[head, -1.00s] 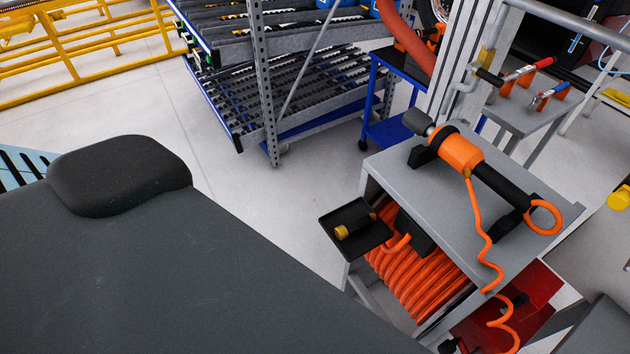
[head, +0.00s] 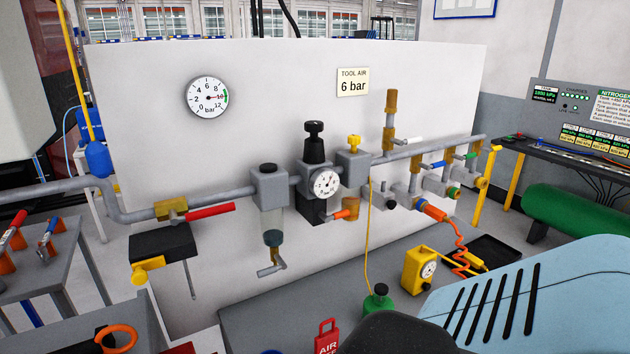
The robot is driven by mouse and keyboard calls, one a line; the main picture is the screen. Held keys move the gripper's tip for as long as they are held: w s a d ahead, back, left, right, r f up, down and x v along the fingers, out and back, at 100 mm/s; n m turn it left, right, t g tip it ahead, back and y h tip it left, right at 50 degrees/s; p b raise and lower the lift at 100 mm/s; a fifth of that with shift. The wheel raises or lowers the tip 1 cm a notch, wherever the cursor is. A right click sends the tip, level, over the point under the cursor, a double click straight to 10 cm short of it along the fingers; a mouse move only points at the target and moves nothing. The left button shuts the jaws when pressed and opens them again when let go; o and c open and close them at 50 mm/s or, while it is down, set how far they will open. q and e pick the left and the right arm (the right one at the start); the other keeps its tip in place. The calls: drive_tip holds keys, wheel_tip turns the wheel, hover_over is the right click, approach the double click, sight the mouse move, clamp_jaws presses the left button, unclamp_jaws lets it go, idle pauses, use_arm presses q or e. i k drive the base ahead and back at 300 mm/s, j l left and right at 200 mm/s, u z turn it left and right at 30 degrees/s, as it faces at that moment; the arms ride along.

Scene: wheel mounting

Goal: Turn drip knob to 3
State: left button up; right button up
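A small yellow knob (head: 353,142) stands on top of a grey block on the air line, in the middle of the head view; it looks like the drip knob. Any scale or numbers on it are too small to read. The grey lubricator block (head: 353,166) has an amber bowl (head: 351,206) below it. Neither of my grippers shows in the head view, so their state is hidden.
Left of the block is a regulator with a black knob (head: 314,140) and a dial (head: 325,184). A filter bowl (head: 272,222) hangs further left. A red valve handle (head: 210,212), a wall gauge (head: 208,98) and a "6 bar" sign (head: 352,82) also show.

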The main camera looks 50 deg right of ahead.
sight(353, 140)
drive_tip(key=z, duration=1.85)
drive_tip(key=l+z, duration=0.2)
drive_tip(key=l, duration=0.4)
drive_tip(key=l+z, duration=0.2)
drive_tip(key=l, duration=0.4)
drive_tip(key=i+l+z, duration=0.2)
drive_tip(key=l, duration=0.4)
drive_tip(key=k, duration=0.1)
